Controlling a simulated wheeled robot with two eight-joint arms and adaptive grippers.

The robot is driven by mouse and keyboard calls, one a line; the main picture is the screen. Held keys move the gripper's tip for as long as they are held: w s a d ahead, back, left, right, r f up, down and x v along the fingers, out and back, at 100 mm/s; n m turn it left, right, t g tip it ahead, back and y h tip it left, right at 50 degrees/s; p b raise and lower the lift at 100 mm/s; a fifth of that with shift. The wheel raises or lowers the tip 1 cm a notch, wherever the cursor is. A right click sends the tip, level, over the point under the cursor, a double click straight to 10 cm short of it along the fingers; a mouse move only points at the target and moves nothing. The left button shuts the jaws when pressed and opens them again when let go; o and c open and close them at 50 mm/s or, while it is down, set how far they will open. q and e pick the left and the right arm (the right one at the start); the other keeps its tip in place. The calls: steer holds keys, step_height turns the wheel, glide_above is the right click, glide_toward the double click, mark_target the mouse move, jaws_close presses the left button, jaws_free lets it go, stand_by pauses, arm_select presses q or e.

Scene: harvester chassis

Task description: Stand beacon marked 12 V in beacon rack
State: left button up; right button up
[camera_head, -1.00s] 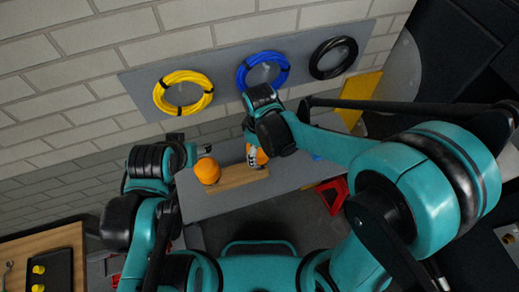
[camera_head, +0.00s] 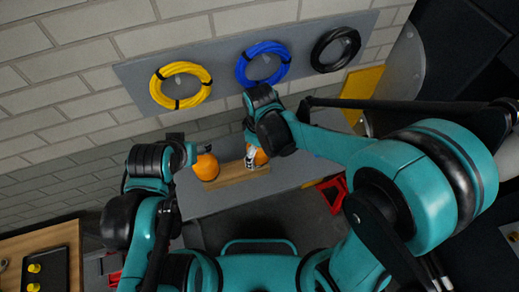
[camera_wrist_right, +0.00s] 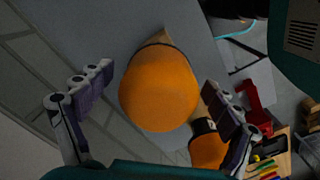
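Two orange beacons are at the wooden rack (camera_head: 240,175) on the grey shelf in the head view. One beacon (camera_head: 206,168) is at the rack's left end; the other beacon (camera_head: 262,157) is at its right, partly hidden by my right gripper (camera_head: 253,150). In the right wrist view, one large orange beacon dome (camera_wrist_right: 160,90) lies between the spread fingers of my right gripper (camera_wrist_right: 158,80), with gaps on both sides. A second beacon (camera_wrist_right: 207,150) with a black band is partly behind the right finger. No 12 V marking is readable. My left gripper (camera_head: 192,152) is near the left beacon; its fingers are unclear.
Yellow (camera_head: 181,86), blue (camera_head: 263,64) and black (camera_head: 335,50) cable coils hang on the wall panel above the shelf. A red object (camera_head: 331,193) stands on the floor to the right. A wooden table (camera_head: 30,250) is at lower left.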

step_height(320, 180, up, 12)
stand_by(0.6)
stand_by(0.8)
